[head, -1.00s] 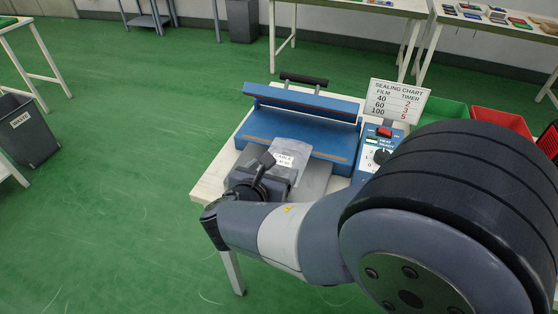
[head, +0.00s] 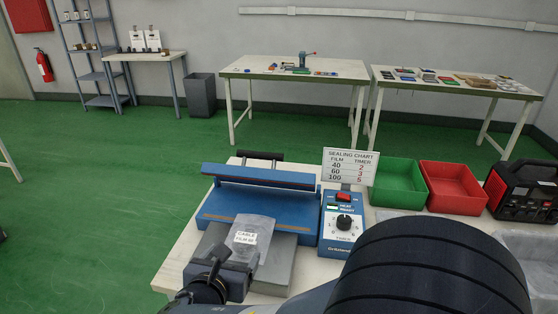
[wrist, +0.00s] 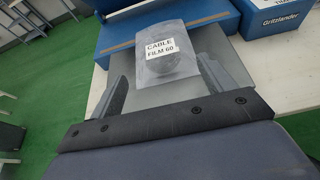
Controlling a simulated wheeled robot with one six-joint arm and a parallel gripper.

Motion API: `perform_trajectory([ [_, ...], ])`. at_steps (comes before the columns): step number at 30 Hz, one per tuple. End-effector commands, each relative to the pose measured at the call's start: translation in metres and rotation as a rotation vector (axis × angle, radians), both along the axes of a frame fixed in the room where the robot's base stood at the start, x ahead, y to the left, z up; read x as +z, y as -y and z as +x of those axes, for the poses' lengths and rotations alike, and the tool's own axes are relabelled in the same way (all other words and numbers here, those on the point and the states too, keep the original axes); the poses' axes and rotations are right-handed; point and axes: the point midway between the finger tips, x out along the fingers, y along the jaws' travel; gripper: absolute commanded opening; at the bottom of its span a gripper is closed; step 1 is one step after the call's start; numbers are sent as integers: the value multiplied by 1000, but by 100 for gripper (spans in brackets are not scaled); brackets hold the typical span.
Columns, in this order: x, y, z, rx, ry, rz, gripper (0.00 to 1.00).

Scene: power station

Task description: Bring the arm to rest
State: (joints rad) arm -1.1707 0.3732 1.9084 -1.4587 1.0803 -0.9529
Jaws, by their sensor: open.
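My gripper (wrist: 162,72) is open, its two fingers spread on either side in the wrist view. A clear bag labelled "CABLE FILM 60" (wrist: 164,62) lies just beyond and between the fingers, with a dark round thing showing through it. In the head view the bag (head: 252,238) rests on the grey plate (head: 278,265) at the front of the blue heat sealer (head: 265,214). My gripper is close over the plate's near left part there; its fingertips are hard to make out. The sealer's upper bar is raised.
The sealer's control box (head: 342,222) and a sealing chart (head: 350,166) stand to its right. Beyond are a green bin (head: 399,199), a red bin (head: 453,202) and a red-black power unit (head: 522,190). Open green floor (head: 90,225) lies left of the bench.

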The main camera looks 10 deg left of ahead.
Motion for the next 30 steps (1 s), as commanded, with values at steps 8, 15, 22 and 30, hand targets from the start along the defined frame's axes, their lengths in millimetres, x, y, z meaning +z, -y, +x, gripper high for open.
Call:
perform_trajectory([
  [8, -22, 5, 49, -6, -1, -1, 78],
  [15, -41, 9, 92, -4, -1, -1, 78],
  [22, -18, 7, 93, 0, 1, 3, 78],
  [30, -11, 8, 93, 0, -1, 0, 78],
])
